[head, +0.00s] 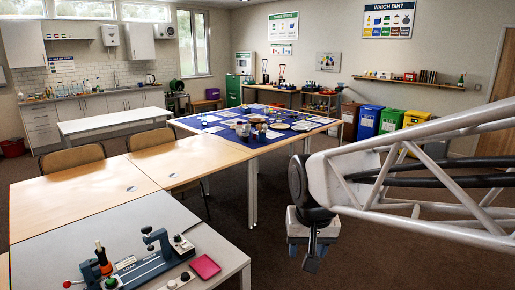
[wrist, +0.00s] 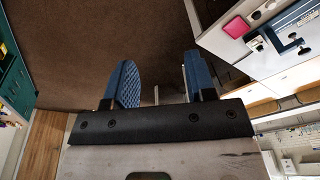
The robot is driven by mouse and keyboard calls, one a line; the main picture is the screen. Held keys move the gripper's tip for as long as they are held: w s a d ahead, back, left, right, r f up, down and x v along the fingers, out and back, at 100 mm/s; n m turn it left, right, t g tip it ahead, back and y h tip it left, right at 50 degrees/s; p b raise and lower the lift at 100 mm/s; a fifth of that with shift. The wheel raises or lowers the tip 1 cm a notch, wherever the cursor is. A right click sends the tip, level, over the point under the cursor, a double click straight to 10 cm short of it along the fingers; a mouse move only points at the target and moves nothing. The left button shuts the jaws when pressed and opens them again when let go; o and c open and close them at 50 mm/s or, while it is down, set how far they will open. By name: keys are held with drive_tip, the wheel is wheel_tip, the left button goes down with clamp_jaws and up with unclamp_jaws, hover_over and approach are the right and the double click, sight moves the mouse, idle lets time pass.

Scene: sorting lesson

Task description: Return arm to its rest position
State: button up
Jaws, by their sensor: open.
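My gripper (head: 304,252) hangs at the end of my white truss arm, right of centre in the head view. It is over the brown carpet, to the right of the grey front table (head: 225,255) and apart from it. In the wrist view my gripper (wrist: 160,85) shows two blue textured fingers spread apart. In the head view the fingers are small and seen from the side.
The front table carries a bench device (head: 150,255) and a pink pad (head: 205,266). A blue-covered table (head: 185,122) with several items stands farther back. Coloured bins (head: 391,121) line the back right wall. Open carpet (head: 290,215) lies around my gripper.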

drive_tip(key=s+d+f, duration=0.1)
drive_tip(key=s+d, duration=0.7)
drive_tip(key=s, duration=0.5)
drive_tip(key=shift+f+t+h, duration=0.25)
drive_tip(key=shift+t+h, duration=0.05)
